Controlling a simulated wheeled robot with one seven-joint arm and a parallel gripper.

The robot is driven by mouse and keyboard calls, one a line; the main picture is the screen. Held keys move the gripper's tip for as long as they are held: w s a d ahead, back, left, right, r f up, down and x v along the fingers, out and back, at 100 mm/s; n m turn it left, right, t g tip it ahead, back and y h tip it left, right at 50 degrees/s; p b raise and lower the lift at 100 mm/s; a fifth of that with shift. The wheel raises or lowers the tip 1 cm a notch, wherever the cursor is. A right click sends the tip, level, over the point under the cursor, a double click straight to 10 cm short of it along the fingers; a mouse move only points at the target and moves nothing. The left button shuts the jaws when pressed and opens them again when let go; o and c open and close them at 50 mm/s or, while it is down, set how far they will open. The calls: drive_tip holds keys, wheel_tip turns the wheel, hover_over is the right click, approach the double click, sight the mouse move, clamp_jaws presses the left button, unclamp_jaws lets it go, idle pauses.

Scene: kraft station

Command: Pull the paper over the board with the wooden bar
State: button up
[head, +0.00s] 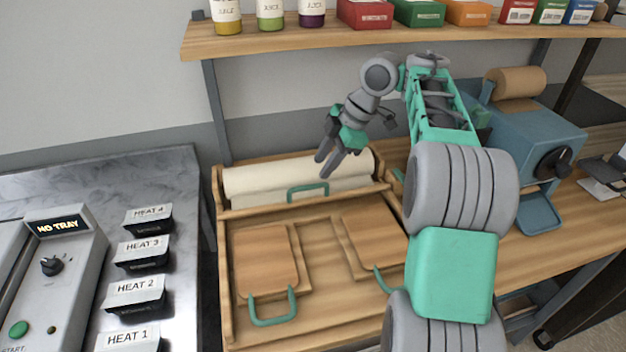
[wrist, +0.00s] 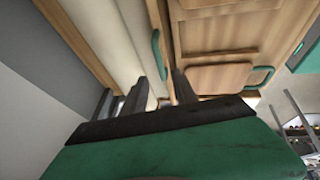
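The cream paper (head: 255,180) lies as a roll in a wooden trough at the back of the wooden station. The wooden bar (head: 250,207) runs along the roll's front, with a green handle (head: 308,192) near its middle. The handle also shows in the wrist view (wrist: 159,55). The wooden board area (head: 315,255) lies in front of the bar, with no paper over it. My gripper (head: 323,163) is open and empty, pointing down above the roll, a little right of and behind the handle. Its two dark fingers stand apart in the wrist view (wrist: 160,84).
Two wooden panels with green handles, left (head: 265,262) and right (head: 375,240), lie in the board area. A shelf (head: 400,36) with bottles and boxes hangs above. A blue machine (head: 525,135) stands right; a heat-tray counter (head: 80,175) is left.

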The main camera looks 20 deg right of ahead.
sight(309, 186)
drive_tip(key=b+x, duration=0.2)
drive_tip(key=x, duration=0.5)
drive_tip(key=shift+f+b, duration=0.15)
drive_tip(key=shift+b, duration=0.25)
clamp_jaws()
idle(0.8)
